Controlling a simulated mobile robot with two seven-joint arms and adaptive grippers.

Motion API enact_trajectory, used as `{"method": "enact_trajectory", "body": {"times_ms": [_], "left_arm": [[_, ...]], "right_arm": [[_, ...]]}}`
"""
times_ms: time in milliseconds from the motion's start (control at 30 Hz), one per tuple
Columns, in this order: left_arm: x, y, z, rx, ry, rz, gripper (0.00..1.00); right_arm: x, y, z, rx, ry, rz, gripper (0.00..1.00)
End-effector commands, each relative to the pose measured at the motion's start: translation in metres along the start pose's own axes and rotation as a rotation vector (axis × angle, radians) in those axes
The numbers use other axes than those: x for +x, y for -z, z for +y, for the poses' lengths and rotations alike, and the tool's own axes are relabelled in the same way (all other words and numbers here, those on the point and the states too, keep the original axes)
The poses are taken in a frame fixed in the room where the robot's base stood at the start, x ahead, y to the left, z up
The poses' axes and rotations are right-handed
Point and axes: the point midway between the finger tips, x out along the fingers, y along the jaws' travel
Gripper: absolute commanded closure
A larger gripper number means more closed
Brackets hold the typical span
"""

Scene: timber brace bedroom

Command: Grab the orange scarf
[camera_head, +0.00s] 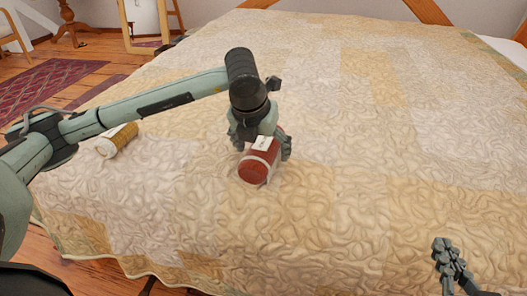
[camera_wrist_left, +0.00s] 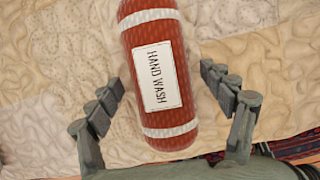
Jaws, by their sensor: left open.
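The rolled orange scarf (camera_head: 255,167) is rust-red with white bands and lies on the bed. In the left wrist view the scarf (camera_wrist_left: 160,55) shows a white label reading "HAND WASH". My left gripper (camera_head: 261,146) is over the scarf and open. In the left wrist view its fingers (camera_wrist_left: 163,92) are on either side of the roll, with a visible gap on each side. Its upper end runs out of that view. My right gripper (camera_head: 449,262) is at the lower right over the bed, apart from the scarf; I cannot tell its opening.
A second roll, mustard yellow with a pale band (camera_head: 121,140), lies near the bed's left edge, beneath my left arm. The quilted bed (camera_head: 350,150) is otherwise clear. A patterned rug (camera_head: 45,85) and a wooden chair (camera_head: 14,35) are on the floor at the left.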

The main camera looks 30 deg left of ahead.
Motion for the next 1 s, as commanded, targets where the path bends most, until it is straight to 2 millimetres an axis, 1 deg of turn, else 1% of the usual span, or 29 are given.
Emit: {"method": "enact_trajectory", "body": {"times_ms": [67, 267, 700, 733, 1000], "left_arm": [[0.0038, -0.0002, -0.0001, 0.000, 0.001, 0.000, 0.19], [0.0040, -0.0004, -0.0003, 0.000, 0.001, -0.001, 0.19], [0.0037, -0.0004, -0.0002, 0.000, 0.002, -0.001, 0.74], [0.0037, -0.0004, -0.0003, 0.000, 0.002, -0.001, 0.76], [0.0020, -0.0014, -0.0003, 0.000, 0.002, -0.003, 0.77]], "right_arm": [[0.0001, 0.0018, -0.0007, 0.001, 0.001, 0.008, 1.00], [0.0000, 0.0022, -0.0008, 0.001, 0.002, 0.010, 1.00], [-0.0001, 0.0019, -0.0008, 0.001, 0.002, 0.008, 1.00], [-0.0001, 0.0018, -0.0008, 0.001, 0.002, 0.008, 1.00], [-0.0001, 0.0018, -0.0007, 0.001, 0.001, 0.007, 1.00]]}}
